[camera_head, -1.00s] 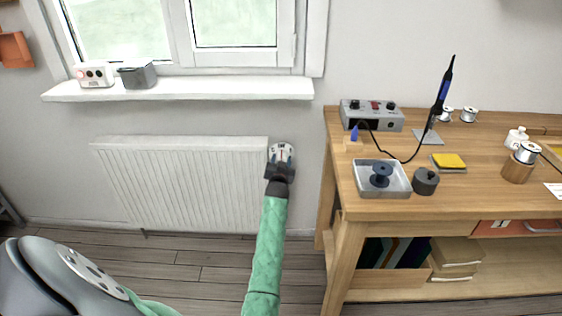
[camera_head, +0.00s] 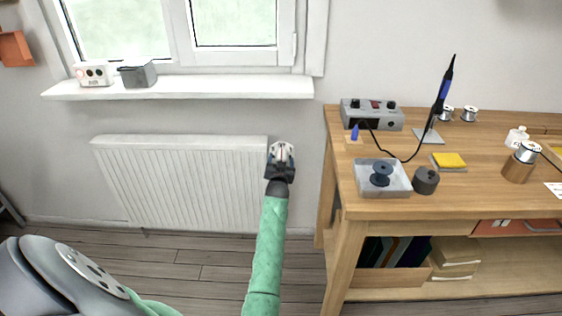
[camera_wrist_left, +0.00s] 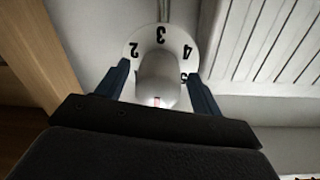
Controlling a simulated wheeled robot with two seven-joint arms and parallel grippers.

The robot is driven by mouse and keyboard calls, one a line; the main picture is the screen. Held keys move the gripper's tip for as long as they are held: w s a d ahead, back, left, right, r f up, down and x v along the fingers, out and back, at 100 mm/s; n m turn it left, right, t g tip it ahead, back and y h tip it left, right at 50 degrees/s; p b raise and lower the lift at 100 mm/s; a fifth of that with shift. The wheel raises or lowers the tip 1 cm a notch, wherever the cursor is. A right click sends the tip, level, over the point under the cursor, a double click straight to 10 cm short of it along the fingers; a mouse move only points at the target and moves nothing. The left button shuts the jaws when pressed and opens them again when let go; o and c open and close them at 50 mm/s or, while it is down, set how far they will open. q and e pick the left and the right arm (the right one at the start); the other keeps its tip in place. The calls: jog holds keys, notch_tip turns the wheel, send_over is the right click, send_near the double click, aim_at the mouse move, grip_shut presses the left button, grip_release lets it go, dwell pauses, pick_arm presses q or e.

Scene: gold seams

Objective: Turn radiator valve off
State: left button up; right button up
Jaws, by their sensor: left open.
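The radiator valve is a white rounded knob (camera_wrist_left: 158,82) in front of a white dial plate (camera_wrist_left: 161,36). The numbers 2, 3, 4 and part of 5 show, and a small red mark is on the knob's near side. In the head view the valve (camera_head: 282,150) is at the radiator's upper right corner, partly covered by my gripper. My left gripper (camera_head: 281,155) is open, with its dark blue fingers on either side of the knob in the left wrist view (camera_wrist_left: 157,70). I cannot tell whether they touch it. My right gripper is not in view.
The white radiator (camera_head: 185,185) is left of the valve, under a windowsill (camera_head: 190,91) holding two small boxes. Bare wall lies between bench and valve.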

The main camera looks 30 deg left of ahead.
pick_arm(q)
jog(key=v, duration=0.7)
jog(key=shift+s, duration=0.2)
jog(key=shift+d, duration=0.1)
